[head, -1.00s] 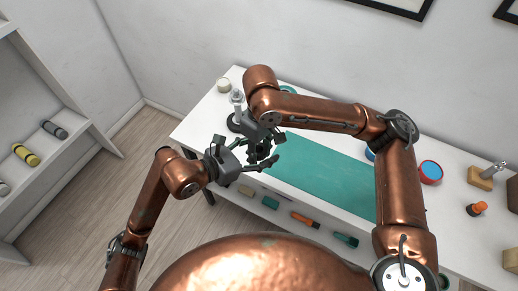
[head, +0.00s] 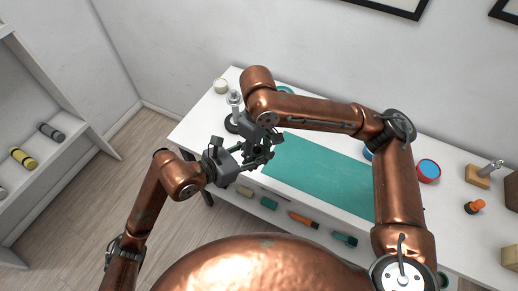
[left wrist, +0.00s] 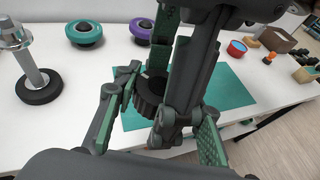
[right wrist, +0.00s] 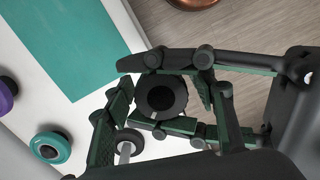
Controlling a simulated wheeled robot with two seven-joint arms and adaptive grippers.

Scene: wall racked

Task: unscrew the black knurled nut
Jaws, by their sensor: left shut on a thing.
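The black knurled nut (left wrist: 150,92) is held up in front of the table, between my two grippers. It also shows in the right wrist view (right wrist: 162,97) as a dark round with a darker centre. My left gripper (head: 262,157) comes in from the left and is shut on the nut, with a finger at either side of it. My right gripper (head: 258,137) reaches down from above, close over the nut. Its fingers (right wrist: 160,105) stand near the nut, partly crossed by the left fingers. Whether they grip anything is hidden.
The white table (head: 210,120) carries a teal mat (head: 320,170) and a silver post on a black round base (head: 234,110). A red-and-blue bowl (head: 428,170), an orange-topped piece (head: 474,207) and wooden blocks (head: 478,177) stand to the right. The mat is clear.

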